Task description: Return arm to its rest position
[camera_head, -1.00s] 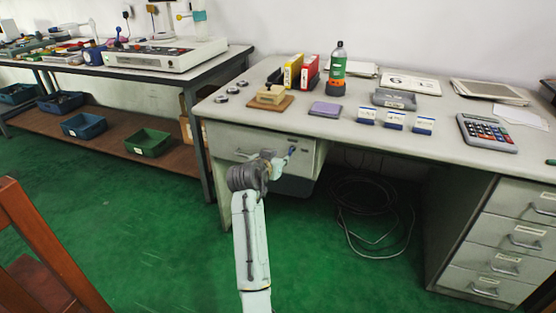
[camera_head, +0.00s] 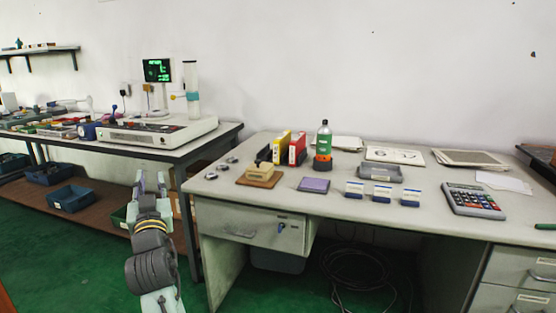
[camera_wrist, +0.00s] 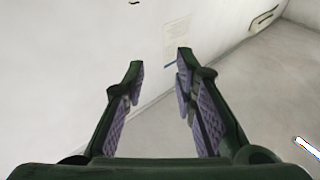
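My arm (camera_head: 152,270) stands folded upward at the lower left of the head view, in front of the gap between the two tables. My gripper (camera_head: 150,183) is at its top, pointing up and clear of the desk. In the wrist view my gripper (camera_wrist: 160,62) has its two purple-padded fingers apart with nothing between them. Several small bearing rings (camera_head: 211,175) lie on the left end of the desk, to the right of my gripper.
The desk (camera_head: 300,207) holds a wooden stand (camera_head: 258,174), a bottle (camera_head: 323,148), small blue-white boxes (camera_head: 381,193) and a calculator (camera_head: 472,200). The left bench (camera_head: 150,152) carries instruments, with bins (camera_head: 70,198) below. Open green floor (camera_head: 80,250) lies at the lower left.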

